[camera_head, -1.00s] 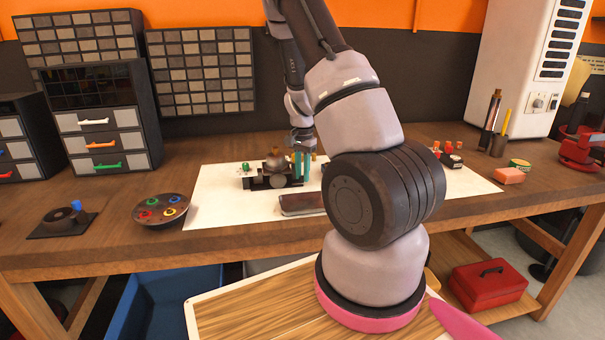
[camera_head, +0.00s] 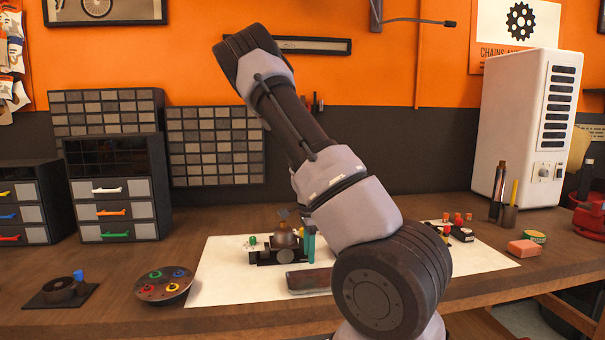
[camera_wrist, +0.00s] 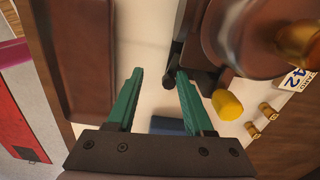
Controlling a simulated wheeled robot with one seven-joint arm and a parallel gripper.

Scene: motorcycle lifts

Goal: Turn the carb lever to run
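The carburetor (camera_head: 284,238) sits on a black base on the white mat (camera_head: 220,284). In the wrist view its dark round bowl (camera_wrist: 240,35) fills the upper right, with a "CARB 42" tag (camera_wrist: 296,82) beside it. A yellow-tipped part (camera_wrist: 227,105) sticks out below the bowl. A small black stub (camera_wrist: 175,76) shows at my right fingertip; I cannot tell whether it touches or whether it is the lever. My gripper (camera_wrist: 159,74) has teal fingers, spread apart with nothing clearly held. In the head view its teal fingers (camera_head: 309,246) are at the carburetor's right side.
A dark brown flat case (camera_head: 309,280) lies in front of the carburetor. A round dish with colored pieces (camera_head: 163,285) and a black holder (camera_head: 61,291) stand left. A sponge (camera_head: 524,248), a pen cup (camera_head: 503,212) and small red-topped items (camera_head: 457,222) stand right.

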